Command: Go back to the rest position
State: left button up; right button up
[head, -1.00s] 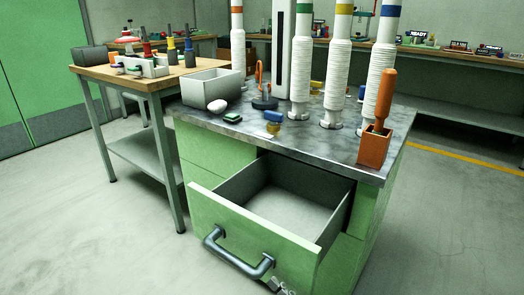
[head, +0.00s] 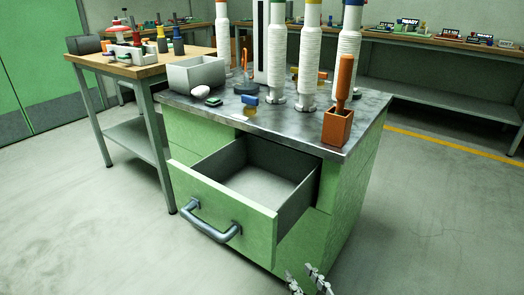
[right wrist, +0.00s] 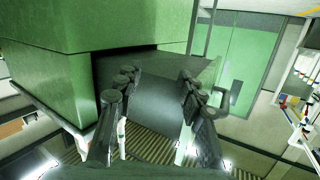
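The green cabinet (head: 340,205) has its top drawer (head: 225,208) pulled out. The drawer is empty inside, and its grey bar handle (head: 210,225) is free. My right gripper (head: 306,280) shows at the bottom edge of the head view, to the right of the handle and apart from it. Its two fingers are spread with nothing between them. In the right wrist view the open right gripper (right wrist: 155,88) has the green cabinet (right wrist: 50,30) at upper left. My left gripper is not in view.
The cabinet's marbled top holds a grey bin (head: 196,75), an orange-handled tool in an orange holder (head: 337,127) and several white ribbed columns. A wooden-topped workbench (head: 140,70) stands at left. The floor (head: 430,220) at right is clear.

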jog(key=s+d+f+m+g+h+p, duration=0.1)
jog(key=s+d+f+g+h, duration=0.25)
jog(key=d, duration=0.25)
jog(key=s+d+f+m+g+h, duration=0.1)
jog(key=s+d+f+g+h, duration=0.15)
jog(key=d+f, duration=0.25)
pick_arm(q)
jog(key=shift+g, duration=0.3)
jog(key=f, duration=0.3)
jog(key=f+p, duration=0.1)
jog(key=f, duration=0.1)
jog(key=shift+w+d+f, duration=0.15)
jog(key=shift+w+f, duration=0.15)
pick_arm(e)
jog(key=s+d+f+g+h, duration=0.2)
jog(key=s+d+g, duration=0.4)
jog(key=s, duration=0.6)
jog(key=shift+d+f, duration=0.2)
jog(key=shift+f, duration=0.15)
